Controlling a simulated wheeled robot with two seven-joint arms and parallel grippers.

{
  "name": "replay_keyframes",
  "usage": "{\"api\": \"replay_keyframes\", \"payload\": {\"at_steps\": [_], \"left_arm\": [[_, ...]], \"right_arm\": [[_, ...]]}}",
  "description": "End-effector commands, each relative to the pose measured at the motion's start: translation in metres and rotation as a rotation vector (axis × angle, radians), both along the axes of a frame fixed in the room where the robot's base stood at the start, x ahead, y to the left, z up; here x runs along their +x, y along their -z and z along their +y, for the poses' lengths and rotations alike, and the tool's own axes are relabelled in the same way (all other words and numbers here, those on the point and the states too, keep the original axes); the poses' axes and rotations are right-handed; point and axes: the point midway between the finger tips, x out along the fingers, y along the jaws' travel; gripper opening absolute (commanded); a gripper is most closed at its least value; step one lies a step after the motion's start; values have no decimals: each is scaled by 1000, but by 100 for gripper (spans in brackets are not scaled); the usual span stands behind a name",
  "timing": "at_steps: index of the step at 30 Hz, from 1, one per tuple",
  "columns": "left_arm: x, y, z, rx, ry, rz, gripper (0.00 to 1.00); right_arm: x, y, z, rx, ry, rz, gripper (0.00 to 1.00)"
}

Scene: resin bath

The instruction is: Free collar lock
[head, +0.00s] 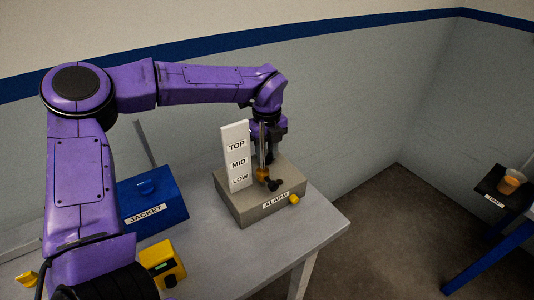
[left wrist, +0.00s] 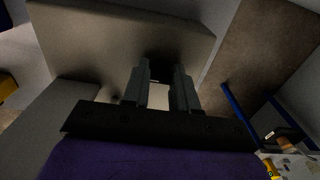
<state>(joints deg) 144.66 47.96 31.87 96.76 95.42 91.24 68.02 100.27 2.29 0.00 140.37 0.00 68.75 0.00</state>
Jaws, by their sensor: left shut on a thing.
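A beige box labelled ALARM (head: 240,209) stands on the grey table. A white board (head: 236,158) marked TOP, MID and LOW rises from it, beside an upright metal rod (head: 262,143). A small orange-brown collar (head: 262,174) sits low on the rod, near the LOW mark, with a black knob (head: 275,184) next to it. My left gripper (head: 269,158) points down close behind the rod, above the collar. In the left wrist view its fingers (left wrist: 160,76) are close together around something dark. I cannot make out clearly which part they hold. My right gripper does not show.
A yellow knob (head: 293,199) is on the box's front. A blue box labelled JACKET (head: 160,205) and a yellow device (head: 163,262) stand to the left. A dark stand with an orange cup (head: 510,182) is far right. The front right of the table (head: 300,232) is clear.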

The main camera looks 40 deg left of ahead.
Motion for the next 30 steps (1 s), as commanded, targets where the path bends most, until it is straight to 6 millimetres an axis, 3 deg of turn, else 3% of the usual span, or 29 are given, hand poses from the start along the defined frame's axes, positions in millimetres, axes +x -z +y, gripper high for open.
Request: {"api": "replay_keyframes", "payload": {"at_steps": [10,11,12,13,23,30], "left_arm": [[3,-4,2,2,-4,-12,0],[3,-4,1,2,-4,-12,37],[2,-4,1,1,-4,-10,50],[2,-3,1,2,-4,-9,53],[1,-6,1,1,-3,-6,53],[1,-57,1,1,-5,-9,53]], "right_arm": [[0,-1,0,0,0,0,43],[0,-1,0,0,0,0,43],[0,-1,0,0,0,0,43],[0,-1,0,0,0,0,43],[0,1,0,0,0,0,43],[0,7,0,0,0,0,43]]}}
